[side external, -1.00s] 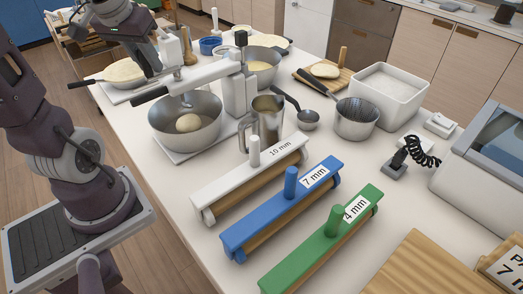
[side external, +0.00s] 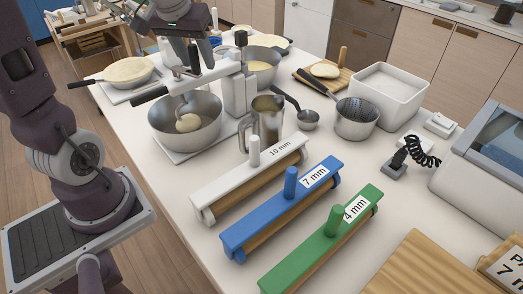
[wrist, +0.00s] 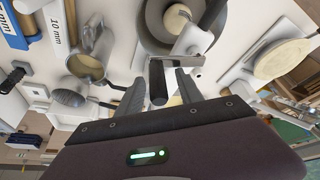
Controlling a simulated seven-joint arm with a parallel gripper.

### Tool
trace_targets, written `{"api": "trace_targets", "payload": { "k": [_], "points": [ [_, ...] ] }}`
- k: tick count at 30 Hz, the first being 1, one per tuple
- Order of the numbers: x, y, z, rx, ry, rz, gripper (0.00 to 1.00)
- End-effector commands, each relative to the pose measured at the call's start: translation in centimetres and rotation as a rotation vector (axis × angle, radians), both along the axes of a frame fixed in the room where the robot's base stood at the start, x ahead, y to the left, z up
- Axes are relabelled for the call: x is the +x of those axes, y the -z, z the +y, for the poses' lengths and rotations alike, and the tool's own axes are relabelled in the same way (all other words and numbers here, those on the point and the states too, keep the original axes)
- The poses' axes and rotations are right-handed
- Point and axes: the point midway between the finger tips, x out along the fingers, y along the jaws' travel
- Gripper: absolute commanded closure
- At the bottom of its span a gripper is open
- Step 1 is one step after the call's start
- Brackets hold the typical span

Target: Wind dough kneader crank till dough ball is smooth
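The dough kneader (side external: 235,92) stands on the table with its metal bowl (side external: 205,132) under the head. A pale dough ball (side external: 188,122) lies in the bowl; it also shows in the wrist view (wrist: 178,16), partly covered. Its surface is too small to judge. My gripper (side external: 183,72) is above the kneader head, pointing down. In the wrist view my gripper (wrist: 159,76) is open, with the crank's dark handle (wrist: 158,84) between its fingers and visible gaps on both sides. A metal crank arm (wrist: 177,61) joins that handle. Finger height against the handle is unclear.
A metal jug (side external: 268,118) stands close right of the bowl. White, blue (side external: 280,208) and green (side external: 320,240) roller frames lie in front. A second bowl (side external: 262,68) is behind the kneader. A pan (side external: 125,72) of dough sits at the back left.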

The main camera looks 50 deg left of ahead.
Motion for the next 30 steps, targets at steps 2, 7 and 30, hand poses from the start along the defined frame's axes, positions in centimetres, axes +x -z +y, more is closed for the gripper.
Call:
{"api": "trace_targets", "payload": {
  "k": [2, 7, 30],
  "points": [
    [0.0, 0.0, 0.0, 0.000, 0.000, 0.000, 0.57],
    [0.0, -1.4, 0.0, 0.002, 0.000, -0.002, 0.57],
    [-0.1, -7.0, 0.0, 0.000, 0.000, 0.000, 0.57]
  ]
}}
